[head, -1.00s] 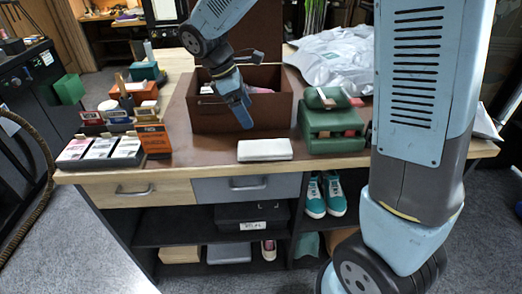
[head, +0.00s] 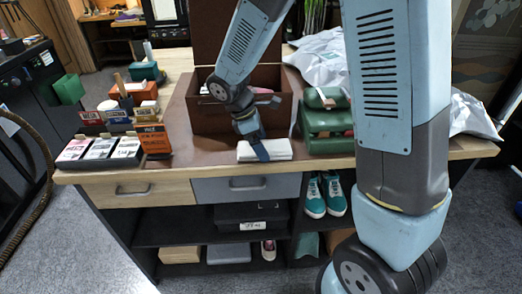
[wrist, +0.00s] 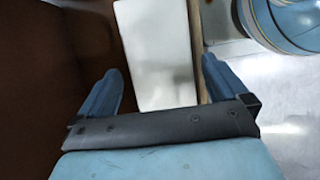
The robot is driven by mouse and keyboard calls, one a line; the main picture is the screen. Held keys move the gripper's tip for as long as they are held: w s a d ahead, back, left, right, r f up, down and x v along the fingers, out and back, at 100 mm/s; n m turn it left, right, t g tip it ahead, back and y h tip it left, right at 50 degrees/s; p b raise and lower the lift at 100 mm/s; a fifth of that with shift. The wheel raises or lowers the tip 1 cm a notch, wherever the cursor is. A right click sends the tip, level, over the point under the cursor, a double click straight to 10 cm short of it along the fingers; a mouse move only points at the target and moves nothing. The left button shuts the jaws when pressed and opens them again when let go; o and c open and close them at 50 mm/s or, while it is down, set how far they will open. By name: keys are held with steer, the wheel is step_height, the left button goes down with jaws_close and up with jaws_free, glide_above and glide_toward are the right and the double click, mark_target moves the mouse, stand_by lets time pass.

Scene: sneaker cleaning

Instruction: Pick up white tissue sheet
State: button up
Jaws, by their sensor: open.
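The white tissue sheet (head: 279,150) lies flat near the front edge of the table, in front of the brown box. In the head view my gripper (head: 260,153) is over it and hides part of it. In the wrist view the white sheet (wrist: 153,50) lies between and beyond the two blue fingers of my gripper (wrist: 158,82). The fingers are spread wide and hold nothing. I cannot tell how high the fingertips are above the sheet.
The brown open box (head: 211,115) stands right behind the sheet. A green case (head: 330,143) stands close to its right. Small boxes in a dark tray (head: 130,158) are at the left. Teal sneakers (head: 325,195) sit on the shelf below. Table to the sheet's left is clear.

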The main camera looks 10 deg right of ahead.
steer(key=shift+d+f, duration=0.15)
steer(key=shift+f, duration=0.25)
steer(key=c, duration=0.9)
steer(key=shift+c, duration=0.2)
